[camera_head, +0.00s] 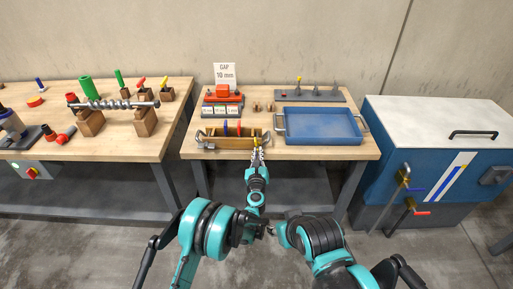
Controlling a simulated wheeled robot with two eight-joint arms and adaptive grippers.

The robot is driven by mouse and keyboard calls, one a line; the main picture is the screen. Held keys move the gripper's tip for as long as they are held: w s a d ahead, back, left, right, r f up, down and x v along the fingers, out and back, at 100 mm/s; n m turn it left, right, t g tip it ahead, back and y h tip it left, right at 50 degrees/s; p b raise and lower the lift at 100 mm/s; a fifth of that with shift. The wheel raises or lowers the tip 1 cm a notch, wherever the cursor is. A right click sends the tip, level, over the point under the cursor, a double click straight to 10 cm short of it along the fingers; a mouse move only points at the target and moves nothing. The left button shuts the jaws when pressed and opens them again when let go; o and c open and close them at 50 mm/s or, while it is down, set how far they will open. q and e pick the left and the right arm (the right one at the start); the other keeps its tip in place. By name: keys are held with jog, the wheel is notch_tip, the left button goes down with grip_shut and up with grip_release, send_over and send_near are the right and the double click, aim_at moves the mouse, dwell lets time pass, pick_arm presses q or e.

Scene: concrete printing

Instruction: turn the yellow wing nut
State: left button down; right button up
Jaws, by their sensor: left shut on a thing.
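A wooden form box (222,143) with metal clamps at its ends stands at the front left of the middle table. Red (225,128) and blue (238,127) parts show along it. The yellow wing nut (256,141) is at its front right, small and partly covered by my fingers. My left gripper (257,149) reaches up from below and is shut on the yellow wing nut. The exact finger contact is too small to make out.
A blue tray (320,111) lies right of the form box. Behind are a sign reading "GAP 10 mm" (226,73) and a grey rack (318,95) with several pointed pieces. A left table (110,150) holds an auger; a blue cabinet (400,150) stands right.

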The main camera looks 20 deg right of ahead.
pick_arm(q)
jog(key=n, duration=0.5)
jog(key=shift+s+d+r, duration=0.1)
jog(key=shift+d+r, duration=0.15)
jog(key=shift+d, duration=0.1)
jog(key=shift+n, duration=0.3)
jog(key=n, duration=0.4)
jog(key=shift+s+d+r+n, duration=0.1)
jog(key=shift+d+r+n, duration=0.15)
jog(key=shift+r+n, duration=0.15)
jog(key=c, duration=1.7)
grip_release()
jog(key=shift+s, duration=0.1)
jog(key=shift+v, duration=2.15)
